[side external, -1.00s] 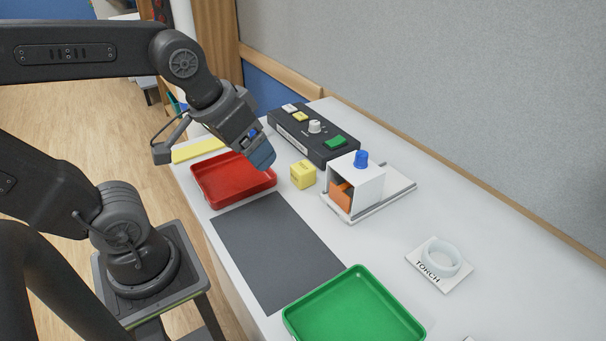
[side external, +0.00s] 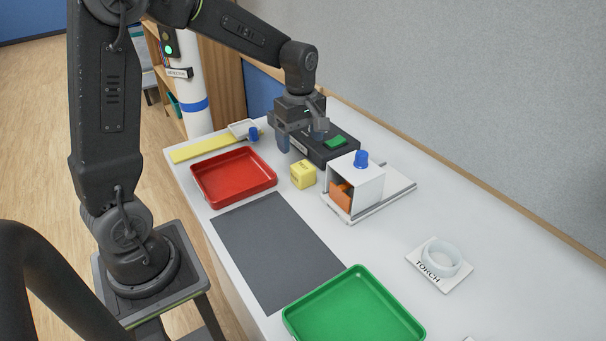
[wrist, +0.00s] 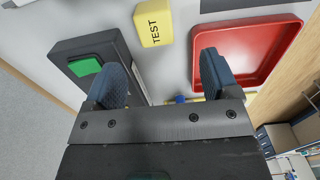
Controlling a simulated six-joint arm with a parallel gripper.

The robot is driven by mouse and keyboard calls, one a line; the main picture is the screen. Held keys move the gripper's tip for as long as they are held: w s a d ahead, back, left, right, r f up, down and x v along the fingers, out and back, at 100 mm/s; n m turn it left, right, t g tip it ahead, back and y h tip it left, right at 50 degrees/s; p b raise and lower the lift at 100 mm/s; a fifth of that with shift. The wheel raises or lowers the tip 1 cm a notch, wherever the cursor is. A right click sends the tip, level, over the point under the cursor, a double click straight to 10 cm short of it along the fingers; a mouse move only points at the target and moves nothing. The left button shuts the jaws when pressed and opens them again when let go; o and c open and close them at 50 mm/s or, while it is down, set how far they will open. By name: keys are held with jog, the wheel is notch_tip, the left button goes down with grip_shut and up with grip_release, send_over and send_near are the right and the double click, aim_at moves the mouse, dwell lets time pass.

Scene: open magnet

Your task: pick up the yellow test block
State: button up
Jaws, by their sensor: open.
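The yellow test block (side external: 303,175) stands on the white table between the red tray and the white box-shaped fixture. In the wrist view the yellow block (wrist: 153,23), lettered TEST, lies at the top, beyond the fingertips and roughly in line with the gap between them.
The red tray (side external: 201,194) is left of the block. The black panel (side external: 346,155) with a green button is behind. A dark mat (side external: 277,250) and green tray (side external: 297,327) are in front.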

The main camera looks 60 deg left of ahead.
aim_at(303, 166)
notch_tip(303, 166, down, 6)
jog(key=shift+r, duration=0.15)
jog(key=f, duration=0.5)
jog(key=shift+w+f, duration=0.1)
jog(key=shift+w, duration=0.25)
jog(key=c, duration=1)
jog(key=shift+r, duration=0.2)
jog(key=shift+c, duration=0.2)
